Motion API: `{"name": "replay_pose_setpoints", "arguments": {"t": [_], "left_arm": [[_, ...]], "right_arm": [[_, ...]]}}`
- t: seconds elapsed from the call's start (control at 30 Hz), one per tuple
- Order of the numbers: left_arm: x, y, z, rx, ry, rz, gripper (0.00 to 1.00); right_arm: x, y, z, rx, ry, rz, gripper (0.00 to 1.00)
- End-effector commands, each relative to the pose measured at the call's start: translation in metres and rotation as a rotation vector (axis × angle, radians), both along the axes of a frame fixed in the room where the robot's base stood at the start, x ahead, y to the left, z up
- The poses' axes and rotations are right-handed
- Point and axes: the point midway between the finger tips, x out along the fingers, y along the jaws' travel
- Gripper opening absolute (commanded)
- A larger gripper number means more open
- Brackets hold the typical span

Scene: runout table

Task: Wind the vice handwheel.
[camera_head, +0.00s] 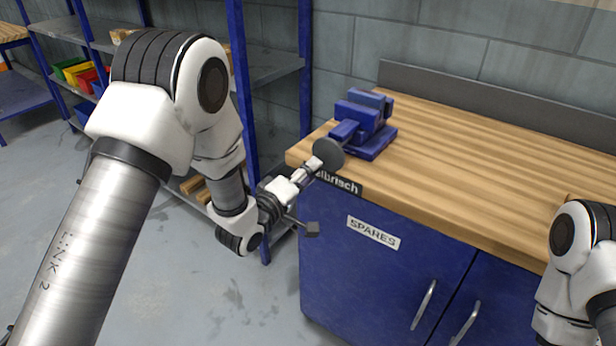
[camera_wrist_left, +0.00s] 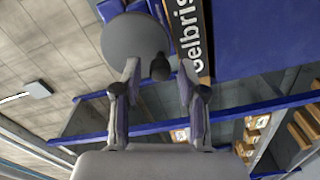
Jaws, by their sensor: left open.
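The blue vice (camera_head: 365,118) stands on the left end of the wooden bench top. Its handwheel is a grey disc (camera_head: 329,154) facing my left arm, and it also shows in the left wrist view (camera_wrist_left: 136,42). A dark knob (camera_wrist_left: 160,68) at the wheel's rim lies between my left fingertips in the wrist view. My left gripper (camera_head: 308,170) is at the wheel's near side, with its fingers open on either side of the knob in the wrist view (camera_wrist_left: 159,75). I cannot tell whether a finger touches it. My right gripper is out of the picture.
The wooden bench top (camera_head: 470,160) is mostly clear to the right of the vice. Its blue cabinet (camera_head: 350,280) stands below, close to my left gripper. A blue-framed shelf rack (camera_head: 238,60) stands behind my left arm. Part of my right arm shows at the right edge.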

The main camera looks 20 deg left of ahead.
Motion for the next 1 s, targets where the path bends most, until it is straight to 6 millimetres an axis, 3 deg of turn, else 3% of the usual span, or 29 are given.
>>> {"name": "replay_pose_setpoints", "arguments": {"t": [0.1,0.27,0.43,0.67,0.83,1.0], "left_arm": [[0.0,0.0,-0.002,0.162,-0.059,0.0,0.42],[0.0,0.0,-0.003,0.291,-0.106,0.0,0.42],[0.0,0.0,-0.004,0.627,-0.228,0.0,0.42],[0.0,0.0,-0.002,0.842,-0.306,0.001,0.42],[0.0,0.0,-0.004,1.177,-0.429,0.002,0.42],[0.0,-0.001,-0.001,1.347,-0.489,0.0,0.42]], "right_arm": [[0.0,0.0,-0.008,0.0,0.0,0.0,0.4],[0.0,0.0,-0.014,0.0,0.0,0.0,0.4],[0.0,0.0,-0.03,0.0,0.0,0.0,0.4],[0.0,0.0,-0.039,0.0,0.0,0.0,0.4],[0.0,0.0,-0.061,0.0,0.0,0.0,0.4],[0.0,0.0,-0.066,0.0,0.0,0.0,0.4]]}}
